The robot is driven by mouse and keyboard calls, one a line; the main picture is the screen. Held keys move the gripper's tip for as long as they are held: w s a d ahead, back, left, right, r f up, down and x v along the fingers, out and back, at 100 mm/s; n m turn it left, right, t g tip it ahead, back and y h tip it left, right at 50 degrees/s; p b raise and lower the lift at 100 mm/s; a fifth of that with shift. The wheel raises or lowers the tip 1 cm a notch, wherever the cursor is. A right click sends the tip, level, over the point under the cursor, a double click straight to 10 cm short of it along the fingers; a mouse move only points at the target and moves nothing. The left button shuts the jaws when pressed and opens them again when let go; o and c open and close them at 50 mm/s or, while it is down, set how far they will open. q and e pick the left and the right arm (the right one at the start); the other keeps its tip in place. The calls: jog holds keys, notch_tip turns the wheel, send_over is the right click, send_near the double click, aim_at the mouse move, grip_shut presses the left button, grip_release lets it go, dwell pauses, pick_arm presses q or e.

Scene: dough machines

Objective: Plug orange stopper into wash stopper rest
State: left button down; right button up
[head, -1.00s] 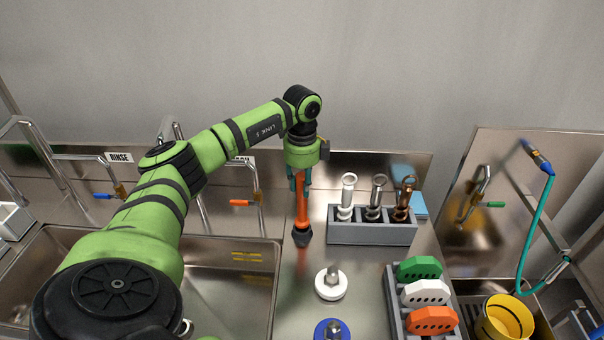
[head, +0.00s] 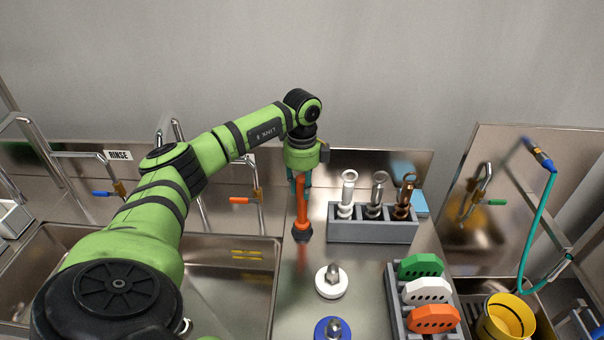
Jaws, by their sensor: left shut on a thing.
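The orange stopper (head: 301,205) is an upright orange rod with a dark, wider bottom end. It is over the steel counter strip right of the wide sink. My left gripper (head: 300,182) comes down from above, its blue-green fingers shut on the stopper's upper part. I cannot tell whether the dark bottom touches the counter or hangs just above it. I cannot make out the wash stopper rest for certain. My right gripper is not in view.
A grey rack (head: 372,231) with white, grey and copper metal tools stands close on the right. A white round piece (head: 331,286) and a blue one (head: 333,329) are nearer. A holder (head: 395,312) with coloured scrapers and a yellow bucket (head: 505,318) are at right.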

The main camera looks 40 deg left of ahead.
aim_at(302, 177)
pick_arm(q)
jog(key=shift+f, duration=0.1)
jog(key=c, duration=0.6)
grip_release()
jog(key=shift+c, duration=0.2)
jog(key=shift+r, duration=0.3)
jog(key=shift+r+p, duration=1.85)
jog(key=shift+r, duration=0.15)
notch_tip(302, 177, up, 12)
